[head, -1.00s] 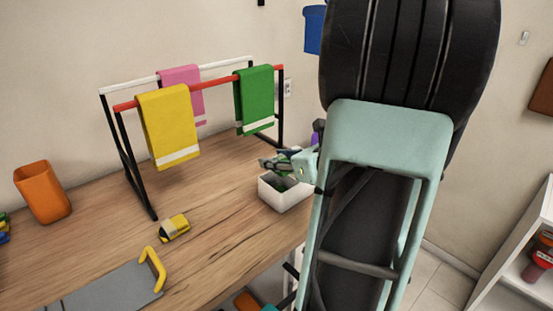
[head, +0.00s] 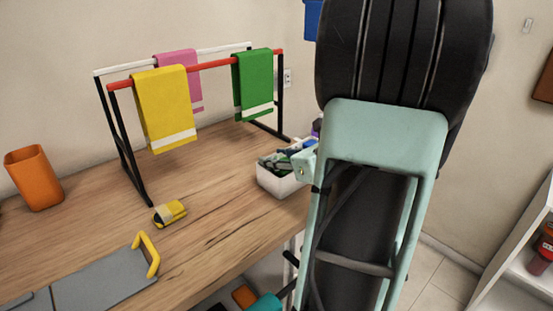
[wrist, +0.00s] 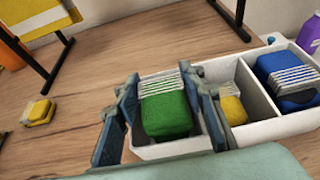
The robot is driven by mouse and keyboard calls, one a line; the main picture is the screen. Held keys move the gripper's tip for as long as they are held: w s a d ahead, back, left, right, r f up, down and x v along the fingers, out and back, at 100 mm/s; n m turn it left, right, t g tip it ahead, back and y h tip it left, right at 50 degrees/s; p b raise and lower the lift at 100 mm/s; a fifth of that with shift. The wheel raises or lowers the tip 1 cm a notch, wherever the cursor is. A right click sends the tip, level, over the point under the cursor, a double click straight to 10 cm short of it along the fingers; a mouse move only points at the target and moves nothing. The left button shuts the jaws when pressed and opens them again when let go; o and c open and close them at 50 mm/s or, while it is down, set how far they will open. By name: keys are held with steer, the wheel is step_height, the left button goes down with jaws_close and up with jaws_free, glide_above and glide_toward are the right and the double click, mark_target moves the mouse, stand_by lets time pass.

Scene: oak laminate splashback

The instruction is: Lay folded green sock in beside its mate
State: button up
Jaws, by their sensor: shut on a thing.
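My gripper (wrist: 160,125) is shut on the folded green sock (wrist: 167,115), with a finger on each side of it. The sock has a grey-white striped cuff. It is at the left part of the white divided box (wrist: 185,148); whether it touches the bottom I cannot tell. In the head view the box (head: 281,187) stands at the table's right edge, and my arm hides much of the gripper. A yellow sock (wrist: 231,107) lies in the box just right of my right finger, and a blue sock (wrist: 286,82) in the right compartment. I cannot make out a second green sock.
A rack (head: 131,160) with yellow, pink and green towels stands behind. Another folded yellow sock (head: 170,213) lies on the table (head: 215,225). An orange cup (head: 34,178) and a grey board (head: 105,282) with a yellow handle are at left. A purple item (wrist: 310,32) stands behind the box.

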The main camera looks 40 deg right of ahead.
steer(key=shift+s+a+f, duration=0.15)
steer(key=shift+a+f, duration=0.1)
steer(key=shift+f, duration=0.4)
steer(key=o, duration=1)
steer(key=shift+f, duration=0.15)
steer(key=w+r+v, duration=0.1)
steer(key=r+v, duration=0.1)
steer(key=v, duration=1)
steer(key=shift+s+d+r+p, duration=0.1)
steer(key=shift+r+p, duration=1.5)
steer(key=shift+p, duration=0.05)
steer(key=shift+s+d+r+p, duration=0.1)
steer(key=shift+r+p, duration=1.5)
